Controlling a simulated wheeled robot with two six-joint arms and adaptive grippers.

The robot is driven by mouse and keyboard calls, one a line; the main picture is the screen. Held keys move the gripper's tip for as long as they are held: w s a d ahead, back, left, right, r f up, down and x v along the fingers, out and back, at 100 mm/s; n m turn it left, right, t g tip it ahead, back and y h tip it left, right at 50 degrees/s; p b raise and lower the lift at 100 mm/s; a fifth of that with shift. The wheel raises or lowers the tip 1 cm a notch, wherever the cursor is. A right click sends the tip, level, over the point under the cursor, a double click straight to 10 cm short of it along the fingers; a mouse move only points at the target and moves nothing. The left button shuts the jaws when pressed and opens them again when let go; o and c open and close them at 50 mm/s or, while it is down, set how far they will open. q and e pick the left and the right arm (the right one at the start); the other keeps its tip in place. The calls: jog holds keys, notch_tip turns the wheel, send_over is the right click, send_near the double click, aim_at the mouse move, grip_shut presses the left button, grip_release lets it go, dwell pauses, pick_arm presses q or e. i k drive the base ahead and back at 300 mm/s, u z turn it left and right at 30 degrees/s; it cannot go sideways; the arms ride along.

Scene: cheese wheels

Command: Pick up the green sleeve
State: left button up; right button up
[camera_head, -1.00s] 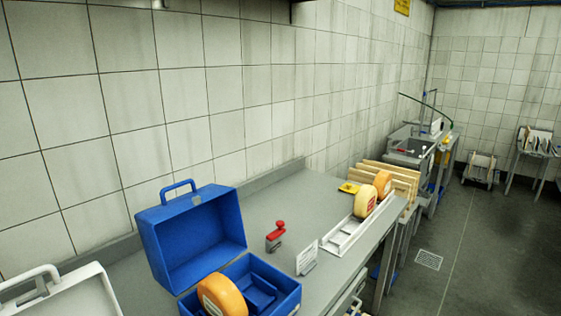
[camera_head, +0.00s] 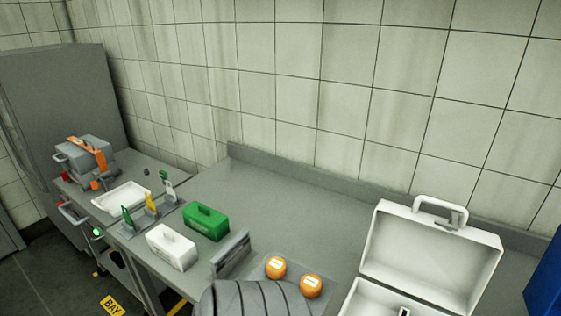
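A small green upright piece (camera_head: 127,216), flat and thin like a sleeve, stands at the near left of a grey holder (camera_head: 140,222) on the bench, left of centre. A yellow piece (camera_head: 151,203) stands in the middle of the same holder. A white-and-green piece (camera_head: 169,189) stands at its far end. I cannot tell for certain which green thing is the sleeve. Neither of my grippers is in view.
A white box (camera_head: 171,248) stands before the green box. Two orange cheeses (camera_head: 276,267) sit near an open white case (camera_head: 430,240). A white tray (camera_head: 120,198) and a grey orange-strapped case (camera_head: 82,157) are left. The back bench is clear.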

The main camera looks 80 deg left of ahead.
aim_at(208, 222)
jog(key=u, duration=3.15)
